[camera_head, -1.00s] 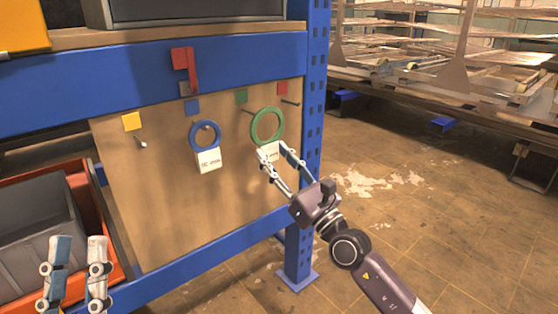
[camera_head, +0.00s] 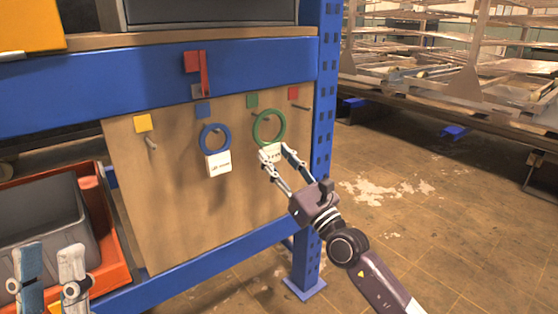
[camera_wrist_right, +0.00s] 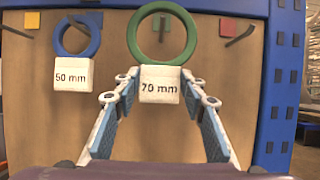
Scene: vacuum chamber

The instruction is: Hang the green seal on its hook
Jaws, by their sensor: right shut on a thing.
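The green seal (camera_head: 283,128) is a ring with a white tag marked 70 mm (camera_wrist_right: 160,83). My right gripper (camera_head: 278,155) is shut on the tag, with the ring upright above the fingers, in front of the board. The green square (camera_head: 252,100) marks the green hook (camera_head: 257,113), just above and left of the ring's middle. In the right wrist view the green square (camera_wrist_right: 160,22) shows through the ring. I cannot tell whether the hook passes through the ring. My left gripper (camera_head: 50,265) is open and empty at the lower left.
A blue seal (camera_head: 203,140) with a 50 mm tag hangs under the blue square. The yellow hook (camera_head: 151,142) and red hook (camera_head: 301,108) are bare. A blue post (camera_head: 325,100) stands right of the board. An orange bin (camera_head: 115,235) is at the left.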

